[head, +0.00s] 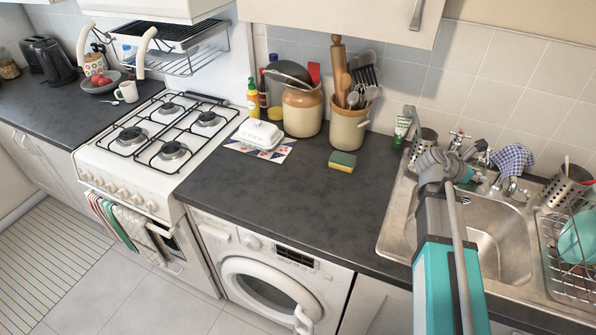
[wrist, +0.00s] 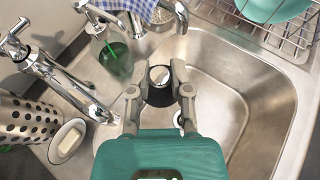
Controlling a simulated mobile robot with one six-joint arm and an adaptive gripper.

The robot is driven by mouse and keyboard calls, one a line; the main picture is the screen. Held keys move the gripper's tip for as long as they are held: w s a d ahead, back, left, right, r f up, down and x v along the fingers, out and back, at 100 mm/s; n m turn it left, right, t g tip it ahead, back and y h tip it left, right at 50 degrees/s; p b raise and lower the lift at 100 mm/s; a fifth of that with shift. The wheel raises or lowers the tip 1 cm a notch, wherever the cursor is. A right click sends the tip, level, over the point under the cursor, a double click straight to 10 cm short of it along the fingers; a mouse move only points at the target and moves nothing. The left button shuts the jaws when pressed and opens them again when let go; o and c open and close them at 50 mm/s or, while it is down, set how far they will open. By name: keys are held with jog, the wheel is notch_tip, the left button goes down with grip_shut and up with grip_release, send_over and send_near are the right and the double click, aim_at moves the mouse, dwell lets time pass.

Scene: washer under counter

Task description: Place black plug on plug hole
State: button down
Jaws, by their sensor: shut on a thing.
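The black plug (wrist: 159,95) is between the two fingers of my gripper (wrist: 159,89) in the wrist view, and the gripper is shut on it. The plug has a dark rim and a pale, shiny top. My gripper is over the metal sink (wrist: 222,75). A small part of what looks like the plug hole (wrist: 179,119) shows beside the right finger, largely hidden by my gripper. The gap between plug and sink floor cannot be judged. In the head view my arm covers part of the sink (head: 502,243), and the plug is not visible.
A blue checked cloth (wrist: 125,6) hangs over a tap. A perforated metal holder (wrist: 25,120) and a soap dish (wrist: 68,140) are at left. A dish rack (wrist: 285,32) stands at upper right.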

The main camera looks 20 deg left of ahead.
jog(key=s+a+n+t+y, duration=0.3)
jog(key=a, duration=1.6)
jog(key=s+a+n+t+y, duration=0.2)
jog(key=s+a+n, duration=0.1)
jog(key=a, duration=1.6)
jog(key=s+a+n+y, duration=0.1)
jog(key=s+a, duration=0.3)
jog(key=a, duration=0.2)
jog(key=s+a+n+t+y, duration=0.1)
jog(key=s+a+n+y, duration=0.1)
jog(key=s+a, duration=0.2)
jog(key=a, duration=0.3)
jog(key=shift+r, duration=0.2)
jog(key=shift+w+a+f, duration=0.1)
jog(key=w+a+f+b, duration=0.1)
jog(key=w+f+b, duration=0.2)
jog(key=w, duration=0.1)
jog(key=w+f+b, duration=0.3)
jog(key=w, duration=0.1)
jog(key=w+a+f+b, duration=0.1)
jog(key=w+f+b, duration=0.1)
jog(key=w+f, duration=0.1)
jog(key=shift+w+a+b, duration=0.35)
jog(key=shift+w+b, duration=0.05)
jog(key=shift+w, duration=0.45)
jog(key=shift+r, duration=0.1)
